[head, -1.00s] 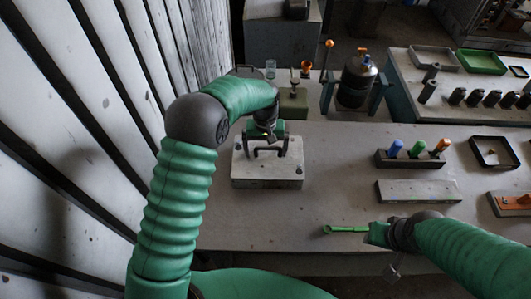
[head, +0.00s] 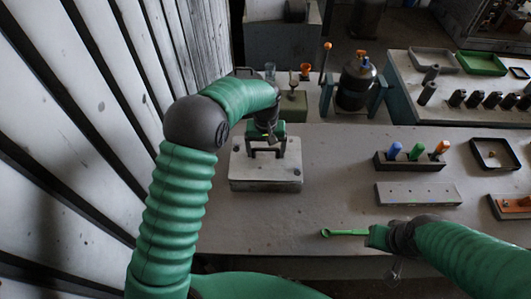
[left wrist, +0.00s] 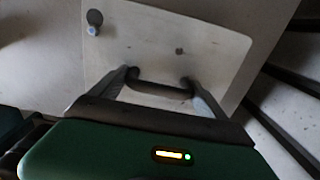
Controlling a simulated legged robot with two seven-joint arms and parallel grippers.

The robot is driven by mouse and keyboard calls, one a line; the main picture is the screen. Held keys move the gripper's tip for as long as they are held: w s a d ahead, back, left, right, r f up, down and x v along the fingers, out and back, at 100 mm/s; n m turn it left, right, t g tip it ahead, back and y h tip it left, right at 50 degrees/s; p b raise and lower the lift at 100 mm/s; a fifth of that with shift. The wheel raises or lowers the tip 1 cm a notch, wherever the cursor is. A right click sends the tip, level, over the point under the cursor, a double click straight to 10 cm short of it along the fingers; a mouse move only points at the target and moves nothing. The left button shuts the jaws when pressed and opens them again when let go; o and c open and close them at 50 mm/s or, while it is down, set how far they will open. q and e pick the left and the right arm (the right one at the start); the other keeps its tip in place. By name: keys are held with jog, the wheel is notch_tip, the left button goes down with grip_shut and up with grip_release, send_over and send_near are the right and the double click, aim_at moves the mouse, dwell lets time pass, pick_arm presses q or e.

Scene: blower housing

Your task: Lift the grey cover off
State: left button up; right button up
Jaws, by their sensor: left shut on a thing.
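The grey cover (head: 247,173) is a pale block with a dark handle on top, near the middle of the bench. My left gripper (head: 267,148) is above it, shut on the handle. In the left wrist view the fingers (left wrist: 160,88) reach the dark handle bar (left wrist: 162,90) over the cover's pale plate (left wrist: 140,40). The cover looks level; I cannot tell whether any gap lies under it. My right gripper (head: 370,235) is low over the front of the bench, with a thin green tool (head: 345,232) at its tip. Its fingers are not clear.
A rack (head: 408,163) with blue, green and orange handled tools stands to the right, with a grey plate (head: 417,194) before it. A black tray (head: 494,154) is further right. A dark canister (head: 357,82) stands behind. A slatted wall (head: 60,130) closes the left side.

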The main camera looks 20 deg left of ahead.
aim_at(270, 150)
pick_arm(q)
jog(key=r, duration=0.1)
jog(key=d+r, duration=0.1)
jog(key=b, duration=0.1)
jog(key=shift+s+d+r, duration=0.2)
jog(key=shift+d+r, duration=0.05)
jog(key=shift+r, duration=0.15)
jog(key=s+d+r+b, duration=0.1)
jog(key=s+d, duration=0.2)
jog(key=d, duration=0.4)
jog(key=s+d+r+b, duration=0.1)
jog(key=s+d+b, duration=0.1)
jog(key=d, duration=0.4)
notch_tip(270, 150, up, 8)
jog(key=p, duration=0.7)
jog(key=shift+s+d+f+p, duration=0.15)
jog(key=shift+d+f+p, duration=0.05)
jog(key=shift+d+p, duration=0.15)
